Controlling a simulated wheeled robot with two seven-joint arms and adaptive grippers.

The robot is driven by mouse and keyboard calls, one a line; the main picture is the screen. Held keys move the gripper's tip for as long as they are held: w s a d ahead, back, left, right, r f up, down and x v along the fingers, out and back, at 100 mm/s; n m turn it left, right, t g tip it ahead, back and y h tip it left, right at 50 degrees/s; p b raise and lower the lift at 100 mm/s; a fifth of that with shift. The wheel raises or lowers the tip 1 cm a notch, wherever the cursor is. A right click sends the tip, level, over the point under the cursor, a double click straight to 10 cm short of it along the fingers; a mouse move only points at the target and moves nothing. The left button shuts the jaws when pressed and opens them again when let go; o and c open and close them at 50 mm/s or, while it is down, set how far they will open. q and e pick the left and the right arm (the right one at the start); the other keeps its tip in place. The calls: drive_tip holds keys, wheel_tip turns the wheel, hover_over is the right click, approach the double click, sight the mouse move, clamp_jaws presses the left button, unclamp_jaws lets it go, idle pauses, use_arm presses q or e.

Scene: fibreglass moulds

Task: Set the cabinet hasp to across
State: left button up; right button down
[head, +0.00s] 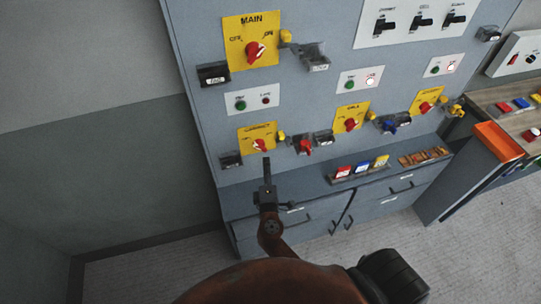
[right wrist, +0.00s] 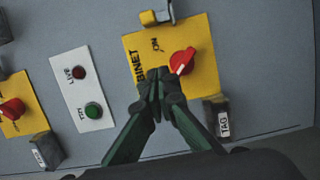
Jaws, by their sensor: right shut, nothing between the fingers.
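The yellow cabinet plate (head: 250,134) is at the lower left of the grey panel, with a red rotary knob (head: 259,145) on it. The cabinet hasp (head: 281,135) is a small yellow piece at the plate's right edge. In the right wrist view the hasp (right wrist: 150,17) shows at the top, beside the plate's edge, next to a grey bracket; its exact angle is hard to tell. My right gripper (head: 266,163) is shut and empty in front of the plate. In the right wrist view its fingertips (right wrist: 158,80) overlap the plate near the knob. My left gripper is not in view.
A black tag holder (head: 231,160) is left of the plate. Another yellow plate with a red knob (head: 254,51) is above. A ledge holds red, white, blue and yellow tags (head: 362,167). Grey drawers (head: 320,208) are below. Open floor (head: 150,275) lies at the lower left.

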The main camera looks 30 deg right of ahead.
drive_tip(key=p+x, duration=0.1)
drive_tip(key=x, duration=0.7)
drive_tip(key=shift+w+d+r, duration=0.1)
drive_tip(key=shift+w+d, duration=0.1)
drive_tip(key=shift+w, duration=0.05)
drive_tip(key=d, duration=0.2)
drive_tip(key=d+p, duration=0.1)
drive_tip(key=d, duration=0.1)
drive_tip(key=shift+s, duration=0.4)
